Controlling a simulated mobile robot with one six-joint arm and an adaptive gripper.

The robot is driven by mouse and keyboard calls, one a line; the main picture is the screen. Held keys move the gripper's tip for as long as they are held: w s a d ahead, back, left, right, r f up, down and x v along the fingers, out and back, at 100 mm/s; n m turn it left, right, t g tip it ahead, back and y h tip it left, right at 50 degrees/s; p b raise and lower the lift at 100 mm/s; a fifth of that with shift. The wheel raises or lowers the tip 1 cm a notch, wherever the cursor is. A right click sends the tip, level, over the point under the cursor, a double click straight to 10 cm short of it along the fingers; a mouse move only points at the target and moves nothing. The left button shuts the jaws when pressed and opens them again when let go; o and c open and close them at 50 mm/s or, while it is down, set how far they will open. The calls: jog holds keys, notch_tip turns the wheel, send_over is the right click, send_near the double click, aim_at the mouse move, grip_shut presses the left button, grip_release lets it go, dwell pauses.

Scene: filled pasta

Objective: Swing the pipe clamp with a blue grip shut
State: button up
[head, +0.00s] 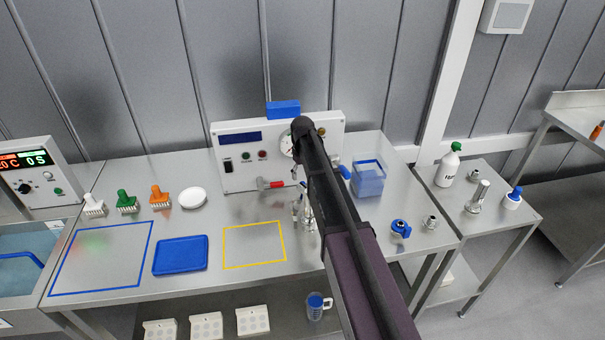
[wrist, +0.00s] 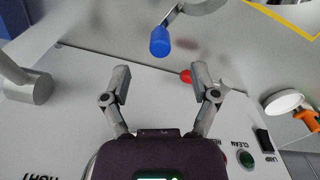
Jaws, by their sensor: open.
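In the wrist view, the blue grip (wrist: 160,40) sits at the end of a curved metal clamp arm (wrist: 200,6), which runs out of the top of the picture. My gripper (wrist: 160,74) is open and empty, its two fingers spread left and right. The blue grip lies beyond the fingertips, roughly centred between them in the picture, with a visible gap. Whether the clamp stands open is not clear, since most of it is cut off. In the head view, my arm covers much of this spot; metal fittings (head: 305,212) show beside it.
A white control panel (head: 235,172) stands at the back of the steel table, with a red-handled part (head: 270,184) in front. A metal pipe (wrist: 35,88) shows left of my gripper. A blue tub (head: 368,180) stands right of my arm. The yellow-outlined area (head: 254,267) is empty.

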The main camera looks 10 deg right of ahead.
jog(key=shift+f+b, duration=2.9)
jog(key=shift+f, duration=0.3)
jog(key=c, duration=1)
